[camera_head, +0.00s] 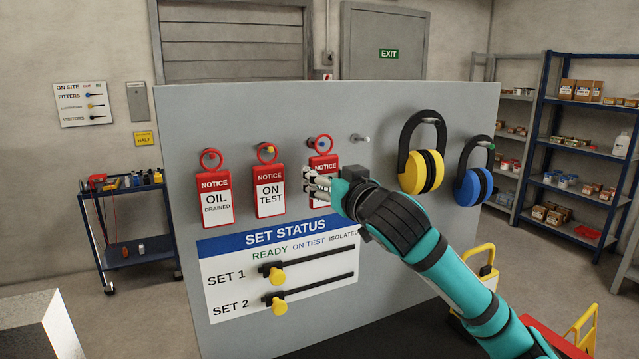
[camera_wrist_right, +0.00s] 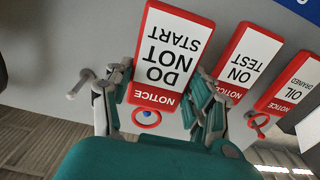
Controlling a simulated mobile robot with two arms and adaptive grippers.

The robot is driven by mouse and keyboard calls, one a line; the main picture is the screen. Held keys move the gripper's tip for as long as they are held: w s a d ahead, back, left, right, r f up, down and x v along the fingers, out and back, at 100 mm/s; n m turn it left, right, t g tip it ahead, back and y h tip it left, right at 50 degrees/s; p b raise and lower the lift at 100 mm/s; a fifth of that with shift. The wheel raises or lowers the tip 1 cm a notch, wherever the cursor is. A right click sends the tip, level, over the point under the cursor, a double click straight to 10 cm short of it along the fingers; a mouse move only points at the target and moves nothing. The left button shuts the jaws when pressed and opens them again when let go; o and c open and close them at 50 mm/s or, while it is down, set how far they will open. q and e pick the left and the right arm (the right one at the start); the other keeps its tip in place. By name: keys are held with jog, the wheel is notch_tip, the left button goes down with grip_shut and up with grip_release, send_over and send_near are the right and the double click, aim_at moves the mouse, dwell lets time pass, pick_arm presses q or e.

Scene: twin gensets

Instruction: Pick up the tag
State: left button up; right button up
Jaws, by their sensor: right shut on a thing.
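My right gripper (camera_head: 312,182) is at the board, shut on the red and white DO NOT START tag (camera_head: 324,163). In the right wrist view the tag (camera_wrist_right: 172,50) appears upside down, with a finger of the gripper (camera_wrist_right: 158,92) at each side edge near its NOTICE end. The tag's red ring shows around a blue-tipped peg. In the head view the gripper hides most of the tag's lettering. The ON TEST tag (camera_head: 269,192) and the OIL DRAINED tag (camera_head: 214,197) hang to its left. My left gripper is out of view.
A bare peg (camera_head: 360,138) is right of the held tag. Yellow earmuffs (camera_head: 421,171) and blue earmuffs (camera_head: 474,185) hang farther right. Below the tags is the SET STATUS panel (camera_head: 222,285) with two yellow-knobbed sliders. A blue trolley (camera_head: 127,254) stands left of the board.

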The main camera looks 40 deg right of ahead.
jog(key=b+v, duration=1)
jog(key=v, duration=0.5)
jog(key=shift+d+r, duration=0.1)
jog(key=shift+r, duration=0.15)
jog(key=shift+r+p, duration=0.5)
jog(key=shift+r, duration=0.05)
jog(key=shift+s, duration=0.1)
